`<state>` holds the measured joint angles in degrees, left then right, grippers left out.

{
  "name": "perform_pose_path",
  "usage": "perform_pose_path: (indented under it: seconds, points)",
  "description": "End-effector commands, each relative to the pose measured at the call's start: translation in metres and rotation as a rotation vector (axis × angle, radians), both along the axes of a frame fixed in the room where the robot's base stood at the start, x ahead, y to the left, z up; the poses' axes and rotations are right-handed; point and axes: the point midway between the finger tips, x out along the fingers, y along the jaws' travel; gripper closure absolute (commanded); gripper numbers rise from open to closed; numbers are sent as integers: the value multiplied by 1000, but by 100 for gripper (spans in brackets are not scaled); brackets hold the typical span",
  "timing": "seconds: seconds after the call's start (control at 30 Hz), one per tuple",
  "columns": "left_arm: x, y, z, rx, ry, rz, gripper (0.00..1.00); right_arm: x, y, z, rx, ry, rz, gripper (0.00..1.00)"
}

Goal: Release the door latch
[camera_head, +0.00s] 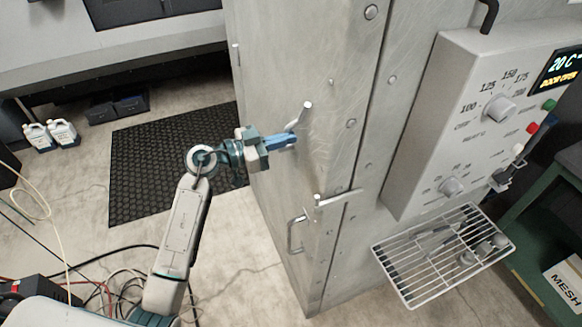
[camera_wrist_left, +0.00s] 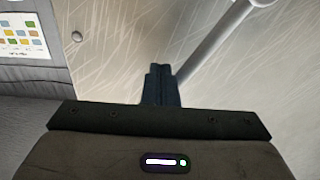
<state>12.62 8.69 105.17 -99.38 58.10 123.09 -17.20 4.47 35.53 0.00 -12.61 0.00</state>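A tall grey metal door (camera_head: 290,60) stands in the middle of the head view. A short latch lever (camera_head: 304,114) with a pale round end sticks up and outward from it. A second lever (camera_head: 338,198) lies lower down, pointing right. My left gripper (camera_head: 284,140) is at the upper lever, its blue fingers close to the lever's lower part. In the left wrist view the fingers (camera_wrist_left: 162,86) look pressed together with nothing seen between them. The lever (camera_wrist_left: 213,42) runs up and right just beside them; whether they touch is unclear. My right gripper is not seen.
A bent pull handle (camera_head: 292,235) is low on the door. A control box (camera_head: 445,130) with knobs and a wire basket (camera_head: 390,262) stand to the right. A black floor mat (camera_head: 140,170) lies left of the door. Cables (camera_head: 95,285) lie near my arm.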

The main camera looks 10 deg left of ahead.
Motion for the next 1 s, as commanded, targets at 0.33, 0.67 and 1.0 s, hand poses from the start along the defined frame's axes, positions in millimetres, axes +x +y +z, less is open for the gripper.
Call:
perform_pose_path:
  seconds: [0.33, 0.67, 1.0]
  points:
    - [22, 15, 18, 2, -1, 1, 100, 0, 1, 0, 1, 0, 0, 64]
    - [28, 19, 23, 1, 1, 0, 100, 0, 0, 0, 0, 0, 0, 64]
    - [22, 25, 22, 4, 0, 2, 100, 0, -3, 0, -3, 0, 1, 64]
